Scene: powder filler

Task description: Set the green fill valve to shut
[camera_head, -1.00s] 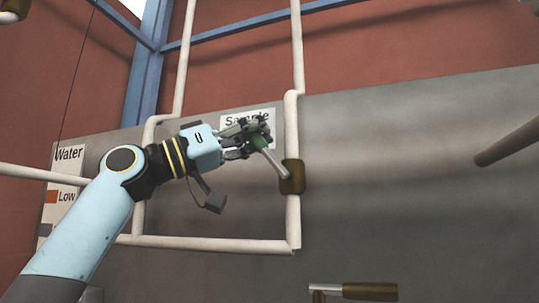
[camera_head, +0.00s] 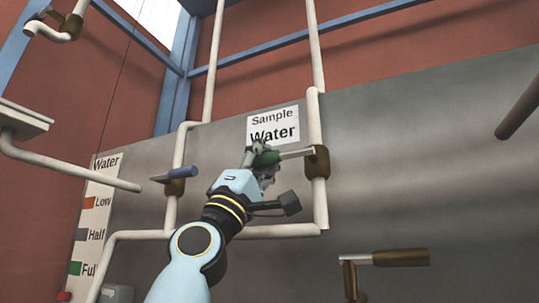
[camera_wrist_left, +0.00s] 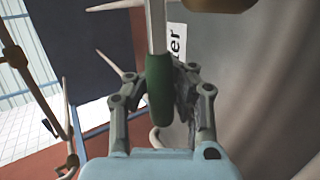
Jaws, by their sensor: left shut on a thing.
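The green fill valve has a brown body (camera_head: 317,162) on a white vertical pipe and a metal lever with a green handle (camera_head: 266,157). The lever points left from the body, roughly level and across the pipe. My left gripper (camera_head: 260,156) is shut on the green handle, in front of the lower part of the "Sample Water" sign. The left wrist view shows the green handle (camera_wrist_left: 159,85) between the fingers of my left gripper (camera_wrist_left: 158,98), with the metal lever running up to the brown body (camera_wrist_left: 220,4). My right gripper is not in view.
A blue-handled valve (camera_head: 178,178) sits on the parallel pipe just left of my left gripper. A brown-handled lever (camera_head: 400,258) is at lower right. A water level sign (camera_head: 98,215) stands at left. The grey panel right of the valve is mostly bare.

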